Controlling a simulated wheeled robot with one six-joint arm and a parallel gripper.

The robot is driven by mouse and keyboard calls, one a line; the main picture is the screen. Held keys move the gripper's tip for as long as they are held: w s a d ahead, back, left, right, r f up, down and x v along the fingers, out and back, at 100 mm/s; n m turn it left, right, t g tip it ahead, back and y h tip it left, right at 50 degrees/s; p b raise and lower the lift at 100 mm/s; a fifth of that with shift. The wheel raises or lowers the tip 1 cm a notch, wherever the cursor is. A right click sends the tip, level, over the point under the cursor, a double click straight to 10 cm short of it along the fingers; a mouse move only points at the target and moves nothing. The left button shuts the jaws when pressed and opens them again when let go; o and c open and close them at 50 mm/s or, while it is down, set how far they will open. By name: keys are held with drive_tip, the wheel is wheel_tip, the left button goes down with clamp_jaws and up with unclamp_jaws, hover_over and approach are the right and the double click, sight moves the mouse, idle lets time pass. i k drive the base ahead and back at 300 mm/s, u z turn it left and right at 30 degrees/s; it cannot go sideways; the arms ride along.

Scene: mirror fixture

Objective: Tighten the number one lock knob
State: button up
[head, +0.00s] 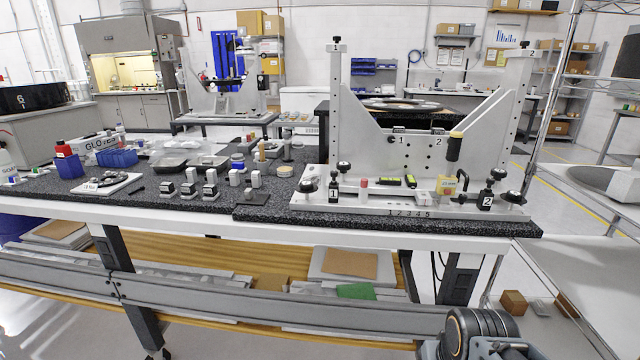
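The mirror fixture (420,165) is a light metal frame with two tall posts, standing on the dark bench top. A black block marked 1 (333,193) stands at the left of its base. A black round knob (344,166) shows just above that block, and another black knob (307,186) sits left of it. A small black knob (336,40) tops the left post, above a label 1. I cannot tell which of these is the number one lock knob or how tight any is. My gripper's fingers are not seen; only a dark ribbed part of my arm shows at bottom right.
A block marked 2 (486,200) with black knobs stands at the base's right. Small parts lie along the base. Left on the bench are several small weights (210,185), blue bins (117,158) and jars. A metal rail (230,300) crosses in front of the bench.

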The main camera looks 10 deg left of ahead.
sight(306, 187)
drive_tip(key=z, duration=0.05)
drive_tip(key=k, duration=0.4)
drive_tip(key=u, duration=0.75)
drive_tip(key=i, duration=0.3)
drive_tip(key=u, duration=0.05)
